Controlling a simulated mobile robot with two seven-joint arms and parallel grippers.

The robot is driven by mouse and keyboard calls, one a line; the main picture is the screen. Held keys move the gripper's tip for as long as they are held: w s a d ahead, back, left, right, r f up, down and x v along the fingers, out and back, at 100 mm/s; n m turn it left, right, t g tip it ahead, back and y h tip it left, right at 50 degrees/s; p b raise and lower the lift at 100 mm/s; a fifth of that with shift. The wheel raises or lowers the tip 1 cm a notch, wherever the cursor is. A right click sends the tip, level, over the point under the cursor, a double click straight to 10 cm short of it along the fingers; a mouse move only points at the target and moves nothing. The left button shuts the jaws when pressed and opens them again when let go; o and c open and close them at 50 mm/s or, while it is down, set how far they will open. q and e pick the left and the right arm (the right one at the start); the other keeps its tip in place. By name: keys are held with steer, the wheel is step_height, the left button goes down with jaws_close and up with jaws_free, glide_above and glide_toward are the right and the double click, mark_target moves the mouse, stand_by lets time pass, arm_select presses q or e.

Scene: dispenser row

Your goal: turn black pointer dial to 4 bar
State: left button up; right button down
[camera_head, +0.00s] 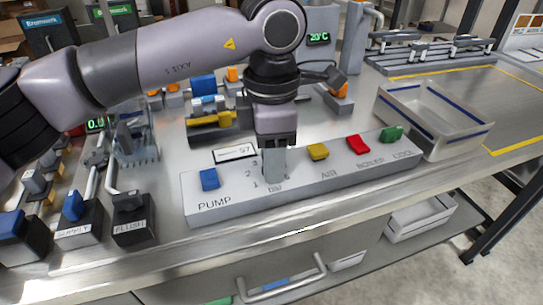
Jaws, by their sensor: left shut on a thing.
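My left gripper (275,165) points straight down at the grey control panel (340,181), between the blue PUMP switch (209,179) and the yellow AIR switch (317,152). Its fingers are shut on the black pointer dial at the bar scale. The dial is hidden behind the fingers, so its pointer direction cannot be read. The scale marks 1, 2 and 3 show left of the fingers, with "bar" below them. A 4 mark cannot be seen. My right gripper is not in view.
A red BOILER switch (358,145) and a green COOL switch (392,134) sit further right on the panel. A metal tray (437,132) stands behind its right end. SUPPLY and FLUSH valve blocks (134,219) stand at left. The bench front strip is clear.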

arm_select(q)
steer(key=shift+m, duration=1.2)
steer(key=shift+r, duration=0.1)
steer(key=o, duration=1.1)
steer(key=shift+c, duration=0.2)
steer(key=shift+s+r, duration=0.1)
steer(key=shift+r, duration=3.45)
